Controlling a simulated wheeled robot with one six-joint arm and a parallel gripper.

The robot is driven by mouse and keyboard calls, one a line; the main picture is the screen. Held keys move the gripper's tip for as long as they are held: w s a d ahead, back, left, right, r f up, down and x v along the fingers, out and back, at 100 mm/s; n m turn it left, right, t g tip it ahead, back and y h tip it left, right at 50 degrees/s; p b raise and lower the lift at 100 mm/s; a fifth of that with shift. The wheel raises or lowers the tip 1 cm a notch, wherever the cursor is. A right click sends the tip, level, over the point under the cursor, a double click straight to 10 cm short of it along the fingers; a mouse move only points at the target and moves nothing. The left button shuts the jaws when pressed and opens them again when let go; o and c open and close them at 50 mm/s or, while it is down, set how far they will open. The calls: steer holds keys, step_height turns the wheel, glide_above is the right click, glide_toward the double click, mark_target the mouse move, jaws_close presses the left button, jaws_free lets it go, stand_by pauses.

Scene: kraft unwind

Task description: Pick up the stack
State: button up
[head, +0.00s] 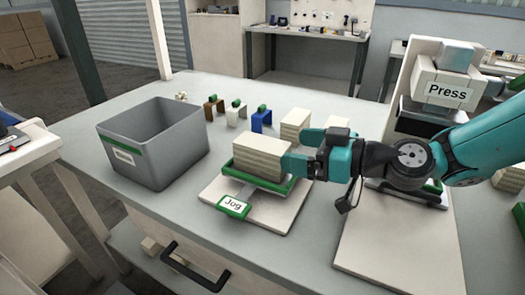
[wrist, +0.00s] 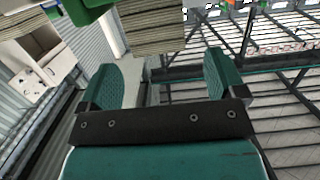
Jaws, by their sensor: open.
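A cream stack of sheets (head: 262,157) stands upright in the green-edged tray (head: 284,186) of the stand labelled "Jog" (head: 235,206). My gripper (head: 299,150) is open at the right of this stack, its teal fingers pointing left toward it. The near finger overlaps the stack's right edge in the head view; I cannot tell whether it touches. In the wrist view, a layered stack (wrist: 152,26) shows at the top, ahead of the gap between the open fingers (wrist: 164,72). The gap itself is empty.
A grey bin (head: 150,145) stands left on the table. Behind are brown, white and blue brackets (head: 262,122) with green tops and another cream stack (head: 296,123). A press (head: 445,92) stands at the right. The front left tabletop is clear.

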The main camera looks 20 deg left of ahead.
mark_target(268, 144)
steer(key=a, duration=0.2)
steer(key=a+p, duration=0.1)
steer(key=a, duration=0.1)
steer(key=a+f+p, duration=0.1)
steer(key=a, duration=0.1)
steer(key=shift+w+a, duration=0.25)
steer(key=shift+a, duration=0.15)
steer(key=shift+r, duration=0.1)
steer(key=c, duration=1.2)
